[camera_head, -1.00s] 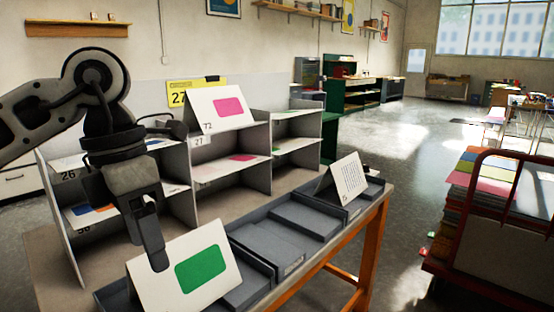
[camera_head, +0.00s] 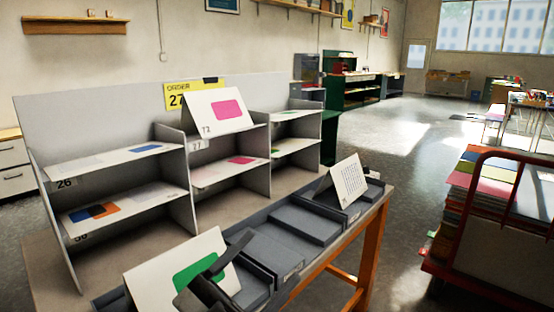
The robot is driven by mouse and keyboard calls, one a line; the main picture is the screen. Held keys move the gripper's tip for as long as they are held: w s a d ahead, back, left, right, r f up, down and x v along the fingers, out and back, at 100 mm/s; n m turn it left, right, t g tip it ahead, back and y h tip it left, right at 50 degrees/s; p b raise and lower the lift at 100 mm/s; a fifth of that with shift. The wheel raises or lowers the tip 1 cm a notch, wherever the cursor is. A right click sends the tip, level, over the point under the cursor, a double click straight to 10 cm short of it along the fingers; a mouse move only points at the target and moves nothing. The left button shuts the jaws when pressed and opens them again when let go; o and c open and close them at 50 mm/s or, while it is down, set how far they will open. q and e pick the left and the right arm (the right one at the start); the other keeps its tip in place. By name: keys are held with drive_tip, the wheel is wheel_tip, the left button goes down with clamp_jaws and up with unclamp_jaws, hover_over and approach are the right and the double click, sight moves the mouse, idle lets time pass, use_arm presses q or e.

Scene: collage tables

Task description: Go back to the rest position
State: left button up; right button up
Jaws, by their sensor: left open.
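My left gripper (camera_head: 218,272) shows only in part at the bottom of the head view, as dark finger pieces in front of the white card with a green patch (camera_head: 160,272). It is open, and nothing shows held in it. The card leans in the grey tray (camera_head: 290,272) on the table and is partly hidden by the gripper. Whether the gripper touches the card, I cannot tell. The rest of my left arm is out of view. My right gripper is not in view.
A grey shelf unit (camera_head: 182,195) holds several flat cards, with a pink-patch card (camera_head: 218,110) leaning on top. Another white card (camera_head: 349,178) stands at the tray's far end. A red cart (camera_head: 480,262) with stacked sheets stands right. Open floor (camera_head: 385,145) lies behind.

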use_arm(q)
drive_tip(key=a+f+n+t+y, duration=0.3)
drive_tip(key=a+f+n+y, duration=0.3)
drive_tip(key=f+n+y, duration=0.55)
drive_tip(key=s+a+f+n+g+y, duration=0.2)
drive_tip(key=s+f, duration=0.3)
drive_tip(key=f, duration=0.3)
drive_tip(key=s+a+f+n+g+y, duration=0.2)
drive_tip(key=s+f+g, duration=0.3)
drive_tip(key=f, duration=0.4)
drive_tip(key=shift+s+a+f+n+p, duration=0.2)
drive_tip(key=shift+s+a+n+p, duration=0.25)
drive_tip(key=shift+s+a+n, duration=0.3)
